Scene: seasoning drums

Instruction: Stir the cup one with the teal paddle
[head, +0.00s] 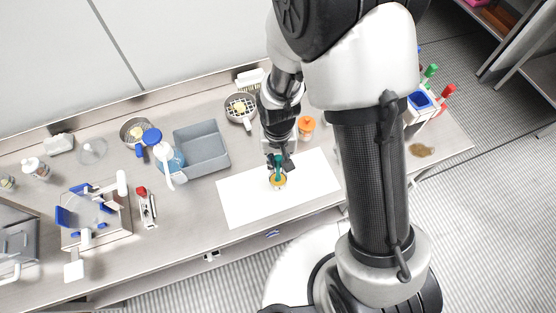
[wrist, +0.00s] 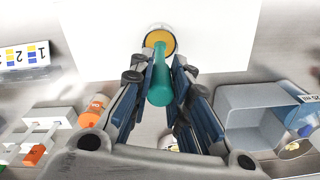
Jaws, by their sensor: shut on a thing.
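The teal paddle (head: 278,167) stands roughly upright, gripped in my gripper (head: 279,160). In the wrist view the teal paddle (wrist: 161,83) runs between the two fingers of my gripper (wrist: 165,68) toward a cup (wrist: 160,30). The cup has a pale rim and yellow-orange contents. In the head view the cup (head: 278,183) stands on a white sheet (head: 242,200). The paddle's far end overlaps the cup opening and appears to be inside it. How deep it reaches is hidden. I cannot read any number on the cup.
A grey bin (head: 200,150) stands left of the sheet, and an orange-topped jar (head: 306,125) stands behind it. The sheet around the cup is clear.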

